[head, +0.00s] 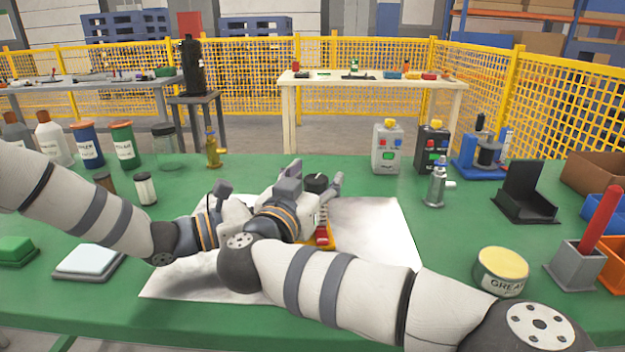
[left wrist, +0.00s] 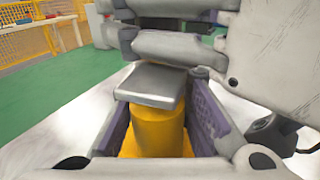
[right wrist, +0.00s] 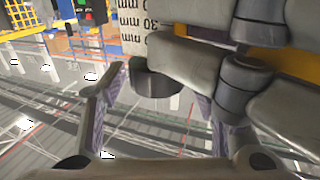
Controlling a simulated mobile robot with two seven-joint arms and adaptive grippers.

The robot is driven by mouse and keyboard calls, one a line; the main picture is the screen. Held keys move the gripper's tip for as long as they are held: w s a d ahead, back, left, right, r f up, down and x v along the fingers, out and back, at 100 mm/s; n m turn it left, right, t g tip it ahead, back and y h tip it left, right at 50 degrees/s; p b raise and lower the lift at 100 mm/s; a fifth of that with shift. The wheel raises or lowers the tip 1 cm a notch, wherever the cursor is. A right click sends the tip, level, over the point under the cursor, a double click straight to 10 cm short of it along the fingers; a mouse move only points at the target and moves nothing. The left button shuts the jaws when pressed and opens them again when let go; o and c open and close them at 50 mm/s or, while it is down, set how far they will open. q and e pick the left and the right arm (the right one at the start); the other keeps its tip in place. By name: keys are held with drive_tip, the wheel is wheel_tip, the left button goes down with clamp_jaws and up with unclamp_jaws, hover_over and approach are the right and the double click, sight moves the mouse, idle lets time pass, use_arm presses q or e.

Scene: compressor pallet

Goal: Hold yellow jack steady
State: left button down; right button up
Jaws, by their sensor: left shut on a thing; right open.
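The yellow jack (left wrist: 158,132) stands between the two fingers of my left gripper (left wrist: 160,110) in the left wrist view, and the fingers are shut on its sides. A flat grey metal piece lies over its top in that view. In the head view only a small yellow part (head: 331,236) shows beside my right arm, and the left fingers are largely hidden. My right gripper (head: 313,182) is open, with its fingers apart around a black round top (head: 316,184). In the right wrist view a dark round piece (right wrist: 155,82) lies between the open fingers; contact is unclear.
A pale sheet (head: 385,235) lies under the work on the green table (head: 450,232). Bottles and jars (head: 85,145) stand at left.

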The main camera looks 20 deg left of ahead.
drive_tip(key=s, duration=1.2)
drive_tip(key=shift+a, duration=0.25)
drive_tip(key=w+d+r+n+y, duration=0.35)
drive_tip(key=w+n+y, duration=0.25)
drive_tip(key=w+y, duration=0.3)
drive_tip(key=s+d+f+n+g+y, duration=0.4)
drive_tip(key=d+n+g+y, duration=0.1)
drive_tip(key=d+g+y, duration=0.1)
drive_tip(key=x, duration=1.1)
drive_tip(key=shift+a, duration=0.35)
drive_tip(key=c, duration=1.2)
